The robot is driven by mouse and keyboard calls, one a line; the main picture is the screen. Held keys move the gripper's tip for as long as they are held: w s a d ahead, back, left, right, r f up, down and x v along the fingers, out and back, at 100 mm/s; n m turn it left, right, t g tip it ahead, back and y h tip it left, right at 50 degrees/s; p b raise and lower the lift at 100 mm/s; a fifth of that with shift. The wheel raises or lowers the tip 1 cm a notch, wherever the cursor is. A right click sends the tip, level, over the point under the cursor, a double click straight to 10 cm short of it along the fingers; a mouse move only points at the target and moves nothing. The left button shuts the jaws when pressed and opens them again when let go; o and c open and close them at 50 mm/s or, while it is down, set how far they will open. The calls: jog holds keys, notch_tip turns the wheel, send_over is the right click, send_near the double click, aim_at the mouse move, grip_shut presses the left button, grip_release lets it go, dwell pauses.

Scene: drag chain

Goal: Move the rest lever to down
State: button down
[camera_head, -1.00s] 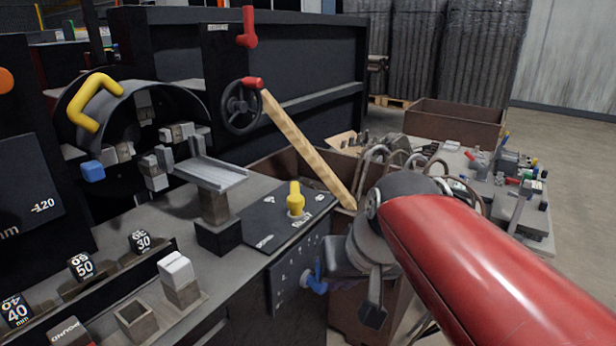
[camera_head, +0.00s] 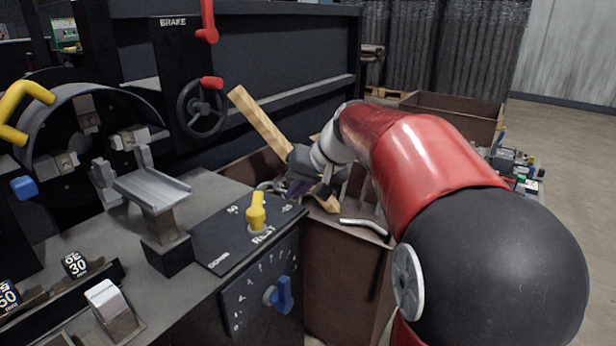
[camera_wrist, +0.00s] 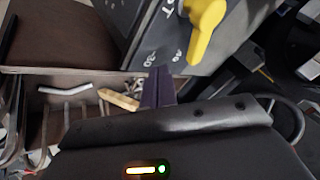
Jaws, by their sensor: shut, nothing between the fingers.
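The yellow rest lever (camera_head: 257,212) stands on the dark panel (camera_head: 222,243) lettered REST. Its handle points up in the head view, away from the DOWN mark at the panel's near left. In the wrist view the yellow lever (camera_wrist: 205,28) is at the top, right of centre. My gripper (camera_head: 296,188) is to the right of the lever, apart from it, at the edge of the brown bin. Its dark fingers (camera_wrist: 158,78) are together and empty in the wrist view.
A blue knob (camera_head: 284,294) sits on the panel's front face. A red-handled brake wheel (camera_head: 201,108) is behind. A wooden plank (camera_head: 258,120) leans behind my gripper. A brown bin (camera_head: 335,245) holding metal pieces is at the right. A grey rest block (camera_head: 152,190) stands left of the lever.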

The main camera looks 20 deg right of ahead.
aim_at(257, 212)
jog(key=shift+x, duration=1)
jog(key=a, duration=0.2)
jog(key=shift+w+a+r, duration=0.15)
jog(key=shift+w+a, duration=0.15)
jog(key=shift+w+a+p, duration=0.2)
jog(key=shift+a+p, duration=0.1)
jog(key=shift+a, duration=0.3)
